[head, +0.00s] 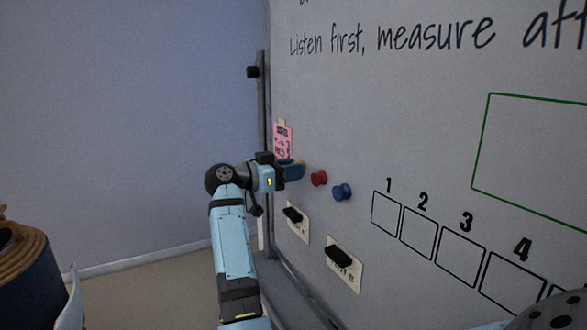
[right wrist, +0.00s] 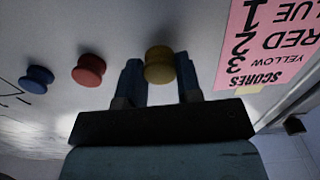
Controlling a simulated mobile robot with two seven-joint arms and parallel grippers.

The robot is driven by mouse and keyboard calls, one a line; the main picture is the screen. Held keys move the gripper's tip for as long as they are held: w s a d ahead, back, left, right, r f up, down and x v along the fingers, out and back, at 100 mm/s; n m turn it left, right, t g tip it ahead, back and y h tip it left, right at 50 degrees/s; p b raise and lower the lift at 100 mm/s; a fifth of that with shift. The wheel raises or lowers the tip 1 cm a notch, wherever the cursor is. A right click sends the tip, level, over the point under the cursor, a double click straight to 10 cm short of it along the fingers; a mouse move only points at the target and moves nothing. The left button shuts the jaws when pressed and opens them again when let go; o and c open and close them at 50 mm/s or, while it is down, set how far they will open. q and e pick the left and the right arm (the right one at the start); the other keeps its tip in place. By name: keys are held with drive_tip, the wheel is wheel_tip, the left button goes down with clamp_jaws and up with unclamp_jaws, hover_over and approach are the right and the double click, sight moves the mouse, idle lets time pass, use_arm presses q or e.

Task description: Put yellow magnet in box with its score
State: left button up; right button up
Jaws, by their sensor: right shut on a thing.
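My right gripper (head: 291,171) is at the whiteboard, just below the pink score note (head: 283,142). In the right wrist view, its two fingers (right wrist: 160,82) are shut on the yellow magnet (right wrist: 159,66), at the board surface; I cannot tell whether it touches the board. The magnet is hidden in the head view. The note in the right wrist view (right wrist: 265,45) appears upside down and seems to give yellow 3, red 2, blue 1. Box 3 (head: 461,252) is empty, in a numbered row with box 1 (head: 386,213) and box 2 (head: 418,233). My left gripper is not in view.
A red magnet (head: 319,178) and a blue magnet (head: 342,191) sit right of my gripper, towards the boxes. Two labelled black-handled items (head: 294,215) (head: 342,257) are on the board below. A green-outlined rectangle (head: 488,143) is above the boxes.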

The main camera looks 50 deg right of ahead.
drive_tip(key=shift+w+a, duration=0.2)
drive_tip(key=shift+a, duration=0.35)
drive_tip(key=shift+a, duration=0.1)
drive_tip(key=shift+p+v, duration=0.55)
drive_tip(key=shift+v, duration=0.25)
drive_tip(key=shift+w+a+p, duration=0.2)
drive_tip(key=shift+a+p, duration=0.1)
drive_tip(key=shift+a, duration=0.4)
drive_tip(key=shift+p+v, duration=0.3)
drive_tip(key=shift+v, duration=0.6)
